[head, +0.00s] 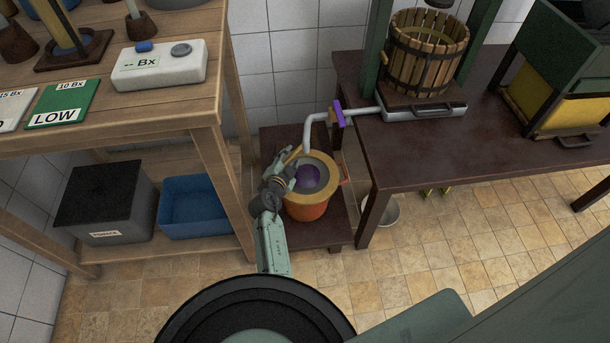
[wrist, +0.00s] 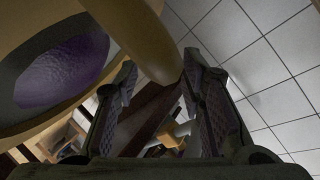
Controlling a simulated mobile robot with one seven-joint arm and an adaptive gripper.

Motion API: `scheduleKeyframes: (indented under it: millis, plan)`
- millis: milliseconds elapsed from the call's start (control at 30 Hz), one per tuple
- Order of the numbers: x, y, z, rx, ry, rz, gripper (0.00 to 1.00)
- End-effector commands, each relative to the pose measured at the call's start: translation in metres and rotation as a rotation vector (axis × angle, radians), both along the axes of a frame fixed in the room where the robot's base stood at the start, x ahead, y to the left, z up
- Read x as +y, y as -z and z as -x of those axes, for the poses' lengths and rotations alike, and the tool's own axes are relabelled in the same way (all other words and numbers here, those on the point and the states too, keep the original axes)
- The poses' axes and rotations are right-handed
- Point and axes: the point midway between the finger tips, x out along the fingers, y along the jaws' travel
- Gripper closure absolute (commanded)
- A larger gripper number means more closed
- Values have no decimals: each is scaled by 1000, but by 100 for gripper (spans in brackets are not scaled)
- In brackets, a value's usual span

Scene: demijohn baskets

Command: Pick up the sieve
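The sieve (head: 325,167) has a wide yellow-tan rim and sits on top of an orange bucket (head: 308,211), with dark purple stuff (head: 308,179) in its middle. My gripper (head: 292,163) is at the left side of the sieve, partly covering its rim. In the wrist view the sieve's rim fills the upper left, around a purple mass (wrist: 62,72). A tan rounded bar (wrist: 143,45), seemingly the sieve's handle, reaches between my fingertips (wrist: 159,60). The fingers are apart, with a gap between them; I cannot tell whether either touches the bar.
A grey pipe with a purple flange (head: 339,113) ends just above the bucket. A wooden shelf unit (head: 215,160) stands close on the left, and a dark table (head: 440,150) with a slatted press (head: 427,55) on the right. Tiled floor (head: 440,270) is open in front.

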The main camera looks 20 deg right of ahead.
Motion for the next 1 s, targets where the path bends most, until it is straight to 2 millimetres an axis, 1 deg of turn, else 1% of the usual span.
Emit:
scheduleKeyframes:
  millis: [100, 633, 1000]
  plan:
    - [0, 0, 0, 0, 0, 0, 65]
    - [0, 0, 0, 0, 0, 0, 100]
    - [0, 0, 1, 0, 1, 0, 100]
